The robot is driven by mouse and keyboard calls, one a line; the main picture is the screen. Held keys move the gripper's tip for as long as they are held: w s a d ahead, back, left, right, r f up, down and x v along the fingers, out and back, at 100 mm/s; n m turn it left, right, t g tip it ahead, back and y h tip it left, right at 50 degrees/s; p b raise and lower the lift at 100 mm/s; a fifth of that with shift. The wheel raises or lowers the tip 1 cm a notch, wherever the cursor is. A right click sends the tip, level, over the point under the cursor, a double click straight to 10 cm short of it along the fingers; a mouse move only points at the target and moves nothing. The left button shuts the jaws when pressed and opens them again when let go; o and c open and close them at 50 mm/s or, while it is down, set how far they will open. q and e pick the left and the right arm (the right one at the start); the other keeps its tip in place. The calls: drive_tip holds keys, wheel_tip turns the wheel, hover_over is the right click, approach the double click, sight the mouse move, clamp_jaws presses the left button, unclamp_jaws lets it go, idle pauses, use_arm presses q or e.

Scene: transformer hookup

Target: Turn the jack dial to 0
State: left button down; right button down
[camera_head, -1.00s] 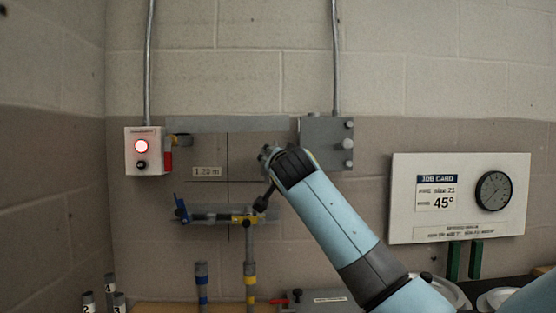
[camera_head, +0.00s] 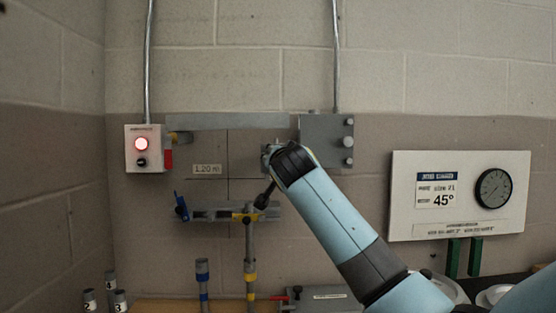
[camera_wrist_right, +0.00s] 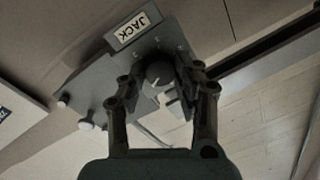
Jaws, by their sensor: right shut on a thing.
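The jack box (camera_head: 318,128) is a grey box on the wall below a conduit. In the right wrist view it appears upside down, with a JACK label (camera_wrist_right: 133,30) beside the dark round jack dial (camera_wrist_right: 157,72). The dial has a pale pointer line; the marks around it are too small to read. My right gripper (camera_wrist_right: 156,86) has its fingers on either side of the dial and is shut on it. In the head view my right gripper (camera_head: 268,157) is at the box's lower left and the dial is hidden. My left gripper is not in view.
A white switch box (camera_head: 143,160) with a lit red lamp is on the left. A job card panel (camera_head: 400,200) with a round gauge (camera_head: 493,188) is on the right. A wall bracket (camera_head: 225,214) and upright pipes (camera_head: 202,275) with coloured bands stand below the gripper.

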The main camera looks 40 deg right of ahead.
drive_tip(key=n+g+p, duration=0.1)
drive_tip(key=n+p, duration=0.6)
drive_tip(key=n, duration=0.5)
drive_tip(key=shift+a+r, duration=0.1)
drive_tip(key=shift+a, duration=0.05)
drive_tip(key=shift+p, duration=0.3)
idle(0.4)
drive_tip(key=c, duration=0.9)
unclamp_jaws()
drive_tip(key=shift+w, duration=0.1)
drive_tip(key=shift+c, duration=0.2)
drive_tip(key=f+v, duration=0.1)
drive_tip(key=v, duration=1.1)
drive_tip(key=shift+r, duration=0.45)
